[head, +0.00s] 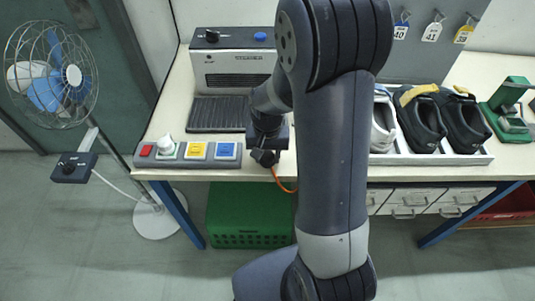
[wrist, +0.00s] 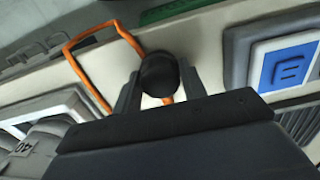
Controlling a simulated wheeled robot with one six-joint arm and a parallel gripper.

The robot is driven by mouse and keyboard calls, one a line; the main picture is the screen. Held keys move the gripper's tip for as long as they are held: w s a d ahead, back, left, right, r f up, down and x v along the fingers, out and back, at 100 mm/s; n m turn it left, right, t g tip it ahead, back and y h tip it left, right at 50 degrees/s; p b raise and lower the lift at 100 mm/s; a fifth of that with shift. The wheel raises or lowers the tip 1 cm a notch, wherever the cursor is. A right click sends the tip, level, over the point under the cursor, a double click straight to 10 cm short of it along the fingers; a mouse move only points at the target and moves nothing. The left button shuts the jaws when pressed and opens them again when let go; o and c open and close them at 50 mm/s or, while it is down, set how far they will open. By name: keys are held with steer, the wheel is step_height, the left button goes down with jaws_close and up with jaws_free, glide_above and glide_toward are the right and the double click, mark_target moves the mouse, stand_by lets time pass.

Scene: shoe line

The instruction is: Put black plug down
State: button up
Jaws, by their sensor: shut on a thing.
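The black plug (wrist: 158,74) shows in the wrist view as a dark rounded body between my two fingers. My gripper (wrist: 158,88) is shut on it. An orange cord (wrist: 95,92) loops around near it. In the head view my gripper (head: 264,158) is at the table's front edge, just right of the power strip (head: 180,162). There the orange cord (head: 285,186) hangs below the gripper, and I cannot make out the plug clearly. The strip carries a white plug (head: 166,145), a yellow-covered socket (head: 196,151), a blue-covered socket (head: 226,151) and a red switch (head: 146,150).
A grey heater-like machine (head: 232,72) with a ribbed tray (head: 217,114) stands behind the strip. A shoe tray (head: 450,158) with shoes and a green device (head: 508,112) are to the right. A green crate (head: 250,240) is below the table; a fan (head: 58,75) stands left.

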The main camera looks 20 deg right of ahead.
mark_target(267, 154)
steer(key=shift+f, duration=0.25)
steer(key=o, duration=1.3)
steer(key=shift+r, duration=0.15)
step_height(267, 154, up, 12)
steer(key=shift+r, duration=0.15)
